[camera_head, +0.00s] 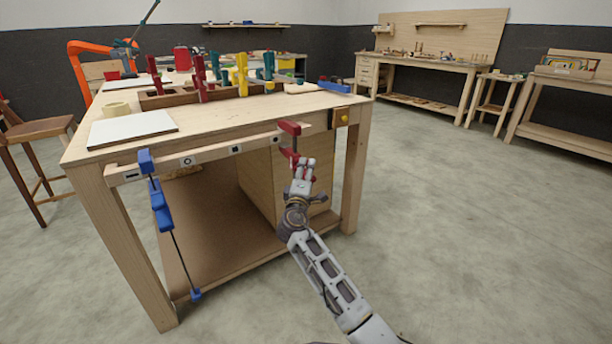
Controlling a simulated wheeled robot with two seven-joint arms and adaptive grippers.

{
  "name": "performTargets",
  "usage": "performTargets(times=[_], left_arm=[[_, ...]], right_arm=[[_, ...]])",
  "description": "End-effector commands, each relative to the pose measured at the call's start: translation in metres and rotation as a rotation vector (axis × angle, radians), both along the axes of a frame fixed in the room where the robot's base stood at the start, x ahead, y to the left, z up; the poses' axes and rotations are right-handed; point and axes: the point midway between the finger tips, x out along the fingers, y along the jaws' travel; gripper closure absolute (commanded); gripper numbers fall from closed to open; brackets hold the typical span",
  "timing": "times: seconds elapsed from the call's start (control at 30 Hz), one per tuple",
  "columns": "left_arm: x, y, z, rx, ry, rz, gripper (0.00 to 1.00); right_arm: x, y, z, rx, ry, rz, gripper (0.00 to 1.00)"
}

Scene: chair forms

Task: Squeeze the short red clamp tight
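A short red clamp (289,128) sits on the front rail of the wooden workbench (215,125), towards its right end. Its upper red jaw is at the table edge. More red shows below it, partly hidden by my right gripper (302,164). That gripper reaches up from below, with its fingertips at the lower part of the clamp. I cannot tell whether the fingers touch the clamp or how far apart they are. My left gripper is out of view.
A long blue clamp (160,204) hangs from the rail at the left. Red, yellow and teal clamps stand in a wooden rack (215,94) on the bench. A white board (131,129) lies at its left. A yellow knob (344,118) is at the right corner. The right floor is clear.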

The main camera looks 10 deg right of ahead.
Motion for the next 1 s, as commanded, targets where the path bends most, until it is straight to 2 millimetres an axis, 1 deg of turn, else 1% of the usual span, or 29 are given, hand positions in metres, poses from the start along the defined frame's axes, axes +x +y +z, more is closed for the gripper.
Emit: performTargets(times=[0.73, 1.0], left_arm=[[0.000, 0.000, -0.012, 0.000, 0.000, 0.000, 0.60], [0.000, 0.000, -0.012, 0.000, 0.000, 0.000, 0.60]], right_arm=[[0.018, -0.002, -0.001, 0.000, -0.002, 0.000, 0.34], [0.020, -0.002, -0.001, 0.000, -0.002, 0.001, 0.34]])
